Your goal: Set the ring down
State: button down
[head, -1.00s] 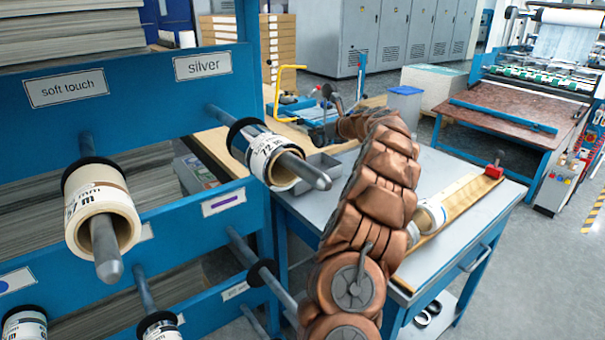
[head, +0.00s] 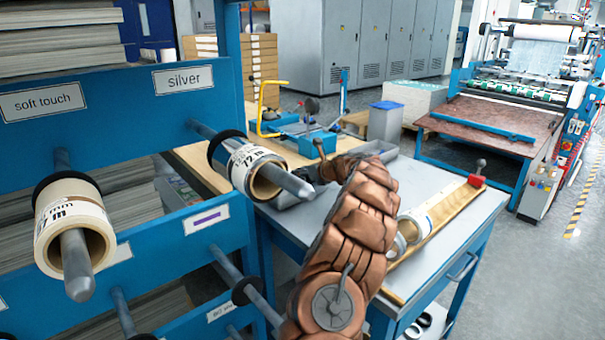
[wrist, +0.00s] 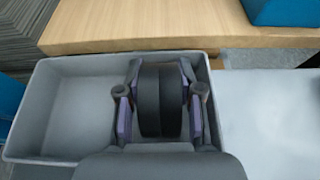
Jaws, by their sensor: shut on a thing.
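My gripper (wrist: 160,112) is shut on a black ring (wrist: 150,95), which stands on edge between the purple-padded fingers in the wrist view. A dark line splits the ring's face, so I cannot tell whether it is one ring or two. Ring and fingers are over the right part of a shallow grey tray (wrist: 70,110). I cannot tell whether the ring touches the tray's floor. In the head view my arm reaches over the grey table (head: 440,225), and its end is partly hidden behind the silver-labelled roll (head: 245,165); the ring is not clear there.
The blue rack (head: 120,110) with rolls on protruding pegs stands at left, close to my arm. A wooden board (head: 440,230) with a white roll lies on the table to the right. A wooden bench (wrist: 180,30) borders the tray's far side. Grey tabletop right of the tray is clear.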

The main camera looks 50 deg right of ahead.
jog(key=c, duration=0.7)
grip_release()
jog(key=shift+f, duration=0.1)
jog(key=shift+c, duration=0.2)
jog(key=shift+s+r, duration=0.4)
jog(key=shift+s, duration=0.1)
jog(key=v, duration=1.1)
jog(key=shift+p, duration=0.3)
jog(key=shift+w+a, duration=0.1)
